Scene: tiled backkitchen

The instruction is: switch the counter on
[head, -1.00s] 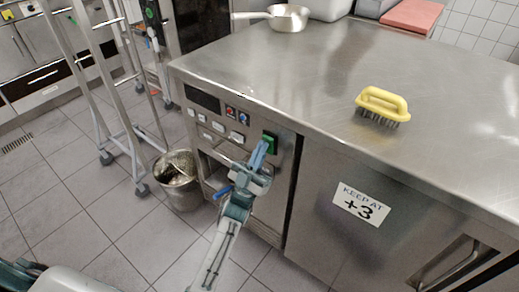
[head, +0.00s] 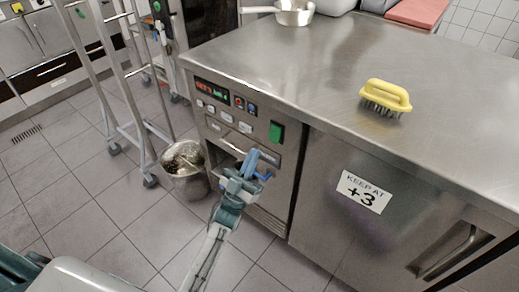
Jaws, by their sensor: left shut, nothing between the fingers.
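The counter (head: 300,75) is a stainless steel refrigerated unit with a control panel at the left of its front. The panel's display (head: 211,89) is lit with red and green characters. A green switch (head: 276,132) sits at the right of the panel, fully visible. My left gripper (head: 252,160) is shut and empty, in front of the panel and a little below and left of the green switch, apart from it in the picture. My right gripper is not in view.
A yellow-handled brush (head: 386,95) lies on the counter top. A pan (head: 294,12) and a red board (head: 414,12) are at the back. A metal bucket (head: 187,182) and a trolley frame (head: 128,100) stand left. A "KEEP AT +3" label (head: 363,190) is on the door.

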